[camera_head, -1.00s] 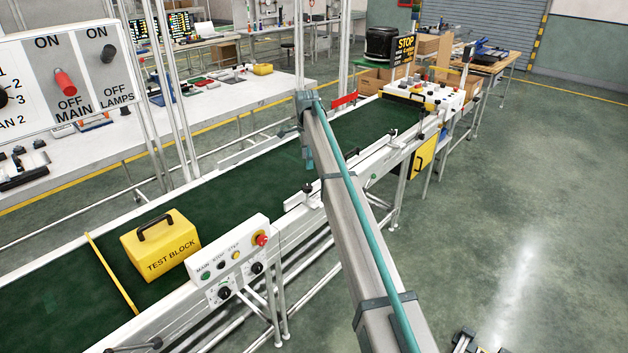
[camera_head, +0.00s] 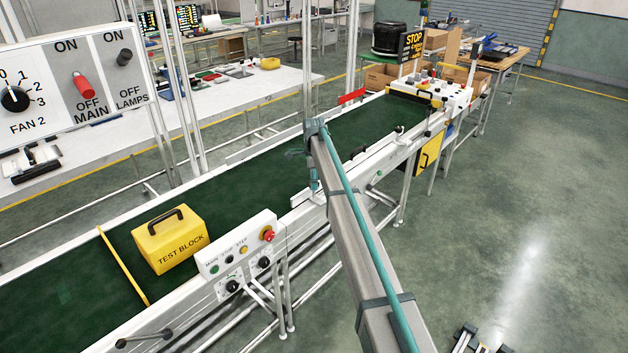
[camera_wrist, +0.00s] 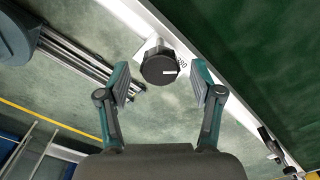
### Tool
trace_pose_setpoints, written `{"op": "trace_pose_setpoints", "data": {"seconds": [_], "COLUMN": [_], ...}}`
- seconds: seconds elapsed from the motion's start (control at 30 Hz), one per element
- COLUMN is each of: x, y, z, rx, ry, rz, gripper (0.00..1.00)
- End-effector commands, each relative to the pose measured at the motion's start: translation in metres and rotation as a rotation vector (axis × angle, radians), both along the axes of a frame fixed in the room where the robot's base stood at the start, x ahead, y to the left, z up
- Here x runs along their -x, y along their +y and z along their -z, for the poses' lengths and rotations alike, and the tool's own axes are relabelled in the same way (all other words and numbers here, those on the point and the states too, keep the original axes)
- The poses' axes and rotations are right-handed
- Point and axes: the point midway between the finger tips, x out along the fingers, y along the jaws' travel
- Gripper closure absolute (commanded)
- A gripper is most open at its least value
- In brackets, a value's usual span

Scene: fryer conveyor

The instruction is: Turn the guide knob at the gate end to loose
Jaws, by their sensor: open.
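A round black knob (camera_wrist: 159,67) with a white line on its face shows in the wrist view, by the white conveyor rail (camera_wrist: 205,83). Small lettering beside it is only partly readable. My gripper (camera_wrist: 160,82) is open, with one finger on each side of the knob. I see no clear contact, and the gap in depth is hard to judge. In the head view my arm reaches over the near rail of the green conveyor (camera_head: 255,170) and hides most of the gripper and knob.
A yellow test block (camera_head: 170,238) sits on the belt, with a yellow bar (camera_head: 123,265) left of it. A control panel (camera_head: 238,245) with a red button stands on the near rail. The floor at right is open.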

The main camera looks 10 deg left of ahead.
Motion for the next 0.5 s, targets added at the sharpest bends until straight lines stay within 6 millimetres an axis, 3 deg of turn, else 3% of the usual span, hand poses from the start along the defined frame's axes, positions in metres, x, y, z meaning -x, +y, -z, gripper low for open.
{"op": "trace_pose_setpoints", "data": {"seconds": [0.37,0.5], "x": [0.0000,0.0001], "y": [0.0000,0.0000], "z": [0.0070,0.0069], "rx": [0.000,0.000], "ry": [0.000,0.000], "rz": [0.000,0.000], "gripper": [0.34,0.53]}}
